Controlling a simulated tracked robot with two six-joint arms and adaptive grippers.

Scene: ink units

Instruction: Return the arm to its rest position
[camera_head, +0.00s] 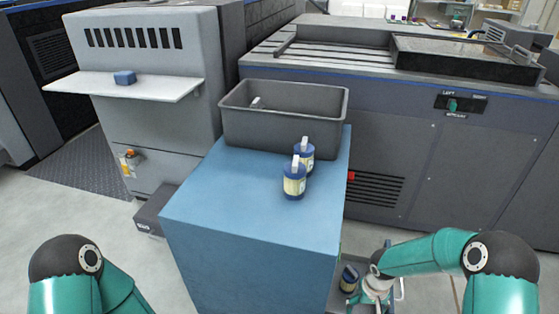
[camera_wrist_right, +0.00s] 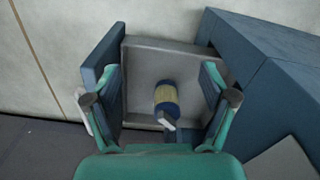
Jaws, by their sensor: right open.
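My right gripper (camera_head: 372,288) is low beside the right side of the blue cabinet (camera_head: 250,235). In the right wrist view it (camera_wrist_right: 158,78) is open, with a finger on each side and a clear gap to an ink bottle (camera_wrist_right: 167,95). That bottle, blue with a yellow label and pale spout, is in a shallow grey tray (camera_wrist_right: 145,58). It also shows in the head view (camera_head: 349,278), partly hidden. My left arm shows at the lower left; its gripper is out of view.
Two similar ink bottles (camera_head: 293,182) (camera_head: 304,155) stand on the cabinet top. A dark grey bin (camera_head: 285,128) behind them holds something with a white tip. A blue block (camera_head: 125,77) lies on a white shelf (camera_head: 150,88). A large machine (camera_head: 430,150) stands behind.

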